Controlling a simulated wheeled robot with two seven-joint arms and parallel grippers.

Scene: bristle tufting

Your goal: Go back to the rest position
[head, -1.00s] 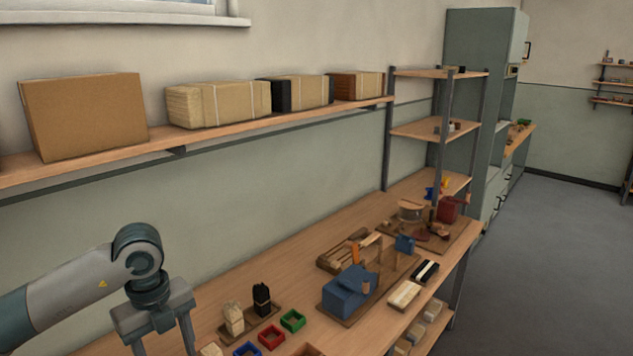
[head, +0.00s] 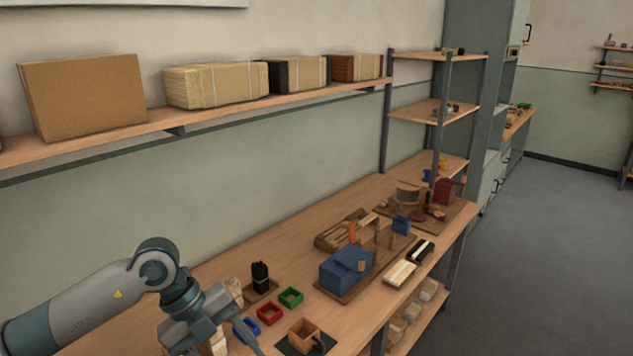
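My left gripper (head: 212,340) hangs at the lower left of the head view, over the near end of the workbench (head: 215,268). Its fingers point down and stand apart, with pale material showing behind the gap; the tips are partly cut off by the frame's lower edge. I see nothing held between them. The gripper hides part of the pale bristle bundles (head: 234,291) beside it. My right gripper is not in view.
A black bundle (head: 260,275) stands near red (head: 271,312), green (head: 291,297) and blue (head: 246,328) trays. A brown box with a handle (head: 304,333) is at the front. A blue fixture (head: 346,268) stands farther along. A wall shelf (head: 150,129) holds cartons.

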